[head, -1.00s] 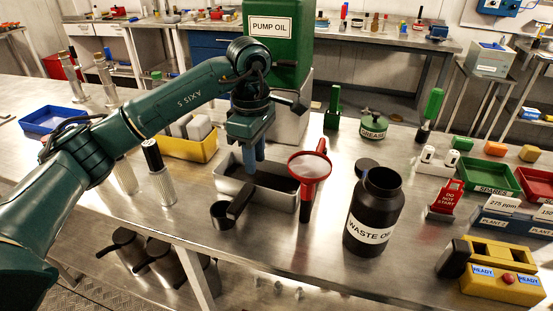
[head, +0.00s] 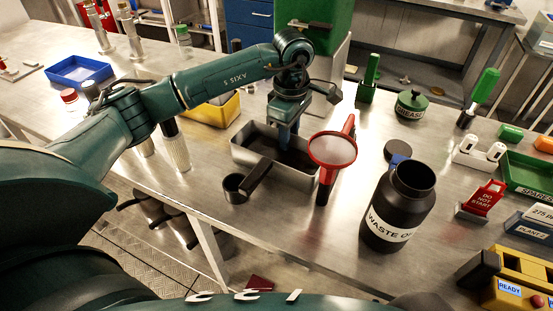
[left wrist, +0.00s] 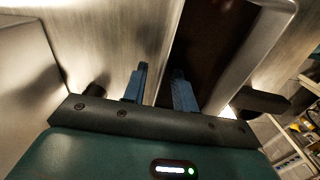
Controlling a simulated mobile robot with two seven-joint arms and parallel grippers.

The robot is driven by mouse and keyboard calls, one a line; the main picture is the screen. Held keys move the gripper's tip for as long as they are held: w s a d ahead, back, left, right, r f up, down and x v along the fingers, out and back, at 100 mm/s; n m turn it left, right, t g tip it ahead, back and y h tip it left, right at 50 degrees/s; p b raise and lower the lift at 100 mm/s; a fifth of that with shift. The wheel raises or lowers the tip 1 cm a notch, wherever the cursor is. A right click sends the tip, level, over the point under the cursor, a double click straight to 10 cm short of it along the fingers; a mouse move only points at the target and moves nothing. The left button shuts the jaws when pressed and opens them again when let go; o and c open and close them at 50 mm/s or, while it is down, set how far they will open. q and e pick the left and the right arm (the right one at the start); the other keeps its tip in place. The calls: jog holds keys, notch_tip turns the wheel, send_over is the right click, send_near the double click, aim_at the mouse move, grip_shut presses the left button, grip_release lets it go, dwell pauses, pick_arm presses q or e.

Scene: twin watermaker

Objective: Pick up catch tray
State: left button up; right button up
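The catch tray is a rectangular metal tray (head: 243,157) with a dark inside, standing on the bench left of the waste oil bottle. My left gripper (head: 286,138) points down at its far part. In the left wrist view the left gripper's two blue fingers (left wrist: 159,88) stand apart with a gap between them. The tray's rim (left wrist: 262,42) and dark inside show past them, and one long tray edge runs toward the gap. I cannot tell whether the fingers touch the tray. My right gripper is not in view.
The black waste oil bottle (head: 398,205) is to the right. A yellow bin (head: 212,110) and a green pump oil container (head: 318,42) stand behind.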

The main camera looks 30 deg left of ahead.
pick_arm(q)
jog(key=shift+f, duration=0.1)
jog(key=shift+c, duration=0.3)
grip_shut()
